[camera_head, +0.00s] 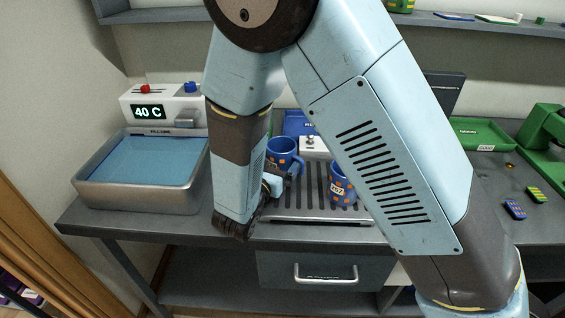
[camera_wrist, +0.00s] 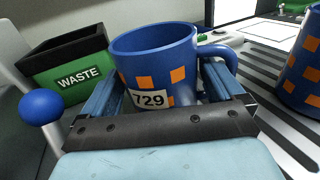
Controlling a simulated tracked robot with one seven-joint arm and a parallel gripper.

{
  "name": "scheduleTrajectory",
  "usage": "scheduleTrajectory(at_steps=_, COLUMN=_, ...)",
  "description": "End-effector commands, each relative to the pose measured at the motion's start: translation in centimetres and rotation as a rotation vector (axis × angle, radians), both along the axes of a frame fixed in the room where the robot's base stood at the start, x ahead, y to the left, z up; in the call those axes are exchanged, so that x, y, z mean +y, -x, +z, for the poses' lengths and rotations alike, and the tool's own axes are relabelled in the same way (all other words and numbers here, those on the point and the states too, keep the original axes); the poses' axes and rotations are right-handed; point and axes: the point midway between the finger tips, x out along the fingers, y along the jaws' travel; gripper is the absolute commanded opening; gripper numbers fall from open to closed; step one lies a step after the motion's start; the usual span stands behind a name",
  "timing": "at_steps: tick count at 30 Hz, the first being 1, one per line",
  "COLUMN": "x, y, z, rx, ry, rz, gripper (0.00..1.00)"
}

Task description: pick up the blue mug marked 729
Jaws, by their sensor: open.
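The blue mug with orange squares marked 729 (camera_wrist: 150,55) stands upright in the wrist view, its label facing me and its handle on the right. My gripper (camera_wrist: 160,84) is open, with one blue finger on each side of the mug's body; the right finger lies near the handle. I cannot tell whether the fingers touch it. In the head view this mug appears to be the left one (camera_head: 283,152) on the slatted tray, partly hidden by my gripper (camera_head: 280,178). The mug's base is hidden by my gripper in the wrist view.
A second blue mug (camera_head: 341,184) with orange squares stands to the right on the slatted tray (camera_head: 310,217), partly behind my arm. A WASTE bin (camera_wrist: 70,62) and a blue ball knob (camera_wrist: 41,106) are at left. A water bath (camera_head: 140,165) reads 40 C.

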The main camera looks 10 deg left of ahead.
Motion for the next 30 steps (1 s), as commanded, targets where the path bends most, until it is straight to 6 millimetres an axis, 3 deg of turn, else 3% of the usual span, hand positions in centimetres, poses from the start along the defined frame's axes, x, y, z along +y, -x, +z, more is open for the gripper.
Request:
scheduleTrajectory(at_steps=6, x=-0.4, y=-2.1, z=0.0, rx=0.0, ry=-0.001, rz=0.0, gripper=0.95)
scheduleTrajectory(at_steps=14, x=-0.5, y=-2.2, z=0.0, rx=0.0, ry=0.0, rz=0.001, gripper=0.95)
scheduleTrajectory(at_steps=30, x=-0.4, y=-2.2, z=0.0, rx=0.0, ry=0.0, rz=0.001, gripper=0.43)
